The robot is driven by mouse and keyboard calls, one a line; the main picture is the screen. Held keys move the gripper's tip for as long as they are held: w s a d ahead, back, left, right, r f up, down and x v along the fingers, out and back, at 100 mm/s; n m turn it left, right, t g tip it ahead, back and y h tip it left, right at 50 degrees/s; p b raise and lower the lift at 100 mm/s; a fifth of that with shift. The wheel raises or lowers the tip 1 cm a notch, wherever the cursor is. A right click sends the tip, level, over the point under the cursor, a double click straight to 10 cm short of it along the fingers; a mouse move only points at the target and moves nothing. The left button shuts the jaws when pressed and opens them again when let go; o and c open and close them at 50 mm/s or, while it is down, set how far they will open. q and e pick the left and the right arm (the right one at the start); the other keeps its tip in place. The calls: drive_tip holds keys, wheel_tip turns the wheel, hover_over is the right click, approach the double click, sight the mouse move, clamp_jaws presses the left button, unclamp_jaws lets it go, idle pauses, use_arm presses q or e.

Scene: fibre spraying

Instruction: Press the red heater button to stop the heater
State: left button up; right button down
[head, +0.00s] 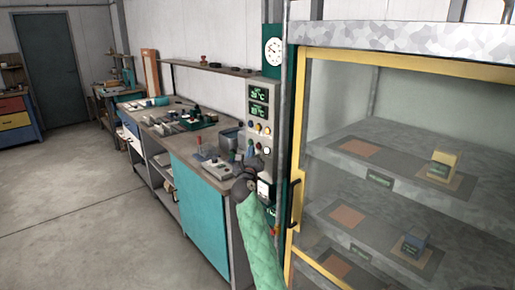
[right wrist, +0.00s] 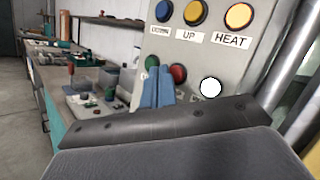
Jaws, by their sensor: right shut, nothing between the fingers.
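The control panel (head: 259,110) stands upright between the bench and the glazed cabinet. The red button (right wrist: 178,73) is in its lower row, between a green button (right wrist: 152,62) and a white one (right wrist: 210,87); it also shows in the head view (head: 258,146). My right gripper (right wrist: 158,78) is shut and empty, its blue fingers pointing at the panel. In the right wrist view its fingertips overlap the area just left of and below the red button. I cannot tell whether they touch the panel. The lower labels are mostly hidden. My left gripper is not in view.
Upper buttons marked DOWN (right wrist: 165,11), UP (right wrist: 196,12) and HEAT (right wrist: 238,15) sit above. The yellow-framed glass cabinet (head: 400,60) is close on the right. The bench (head: 205,165) with devices lies left. The floor (head: 80,200) at left is clear.

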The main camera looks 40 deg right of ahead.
drive_tip(key=shift+d, duration=0.2)
drive_tip(key=shift+d+p, duration=0.25)
drive_tip(key=shift+p, duration=0.1)
idle(0.4)
drive_tip(key=shift+d, duration=0.4)
idle(0.6)
drive_tip(key=shift+a, duration=0.2)
drive_tip(key=shift+a+p, duration=0.4)
drive_tip(key=shift+a, duration=0.25)
